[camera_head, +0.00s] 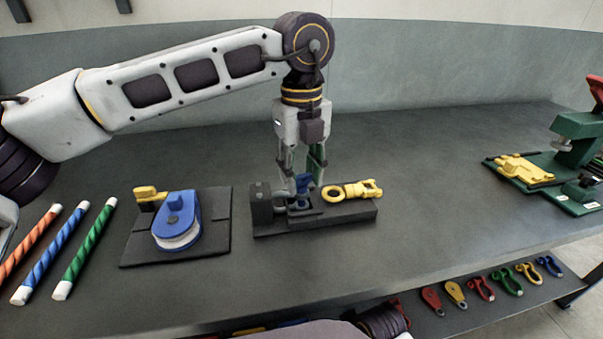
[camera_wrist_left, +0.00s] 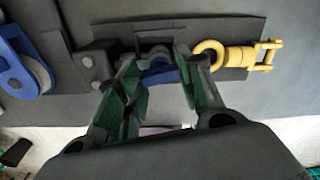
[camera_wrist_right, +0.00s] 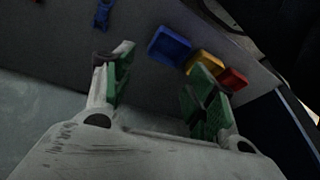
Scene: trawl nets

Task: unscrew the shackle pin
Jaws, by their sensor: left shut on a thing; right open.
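My right gripper (camera_wrist_right: 160,75) is open and empty, away from the fixture.
A blue pulley block (camera_head: 176,215) sits on a dark plate left of the fixture. Striped rods (camera_head: 85,250) lie at far left, a green press (camera_head: 570,150) stands at right. Blue (camera_wrist_right: 170,46), yellow and red bins lie below the right gripper.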

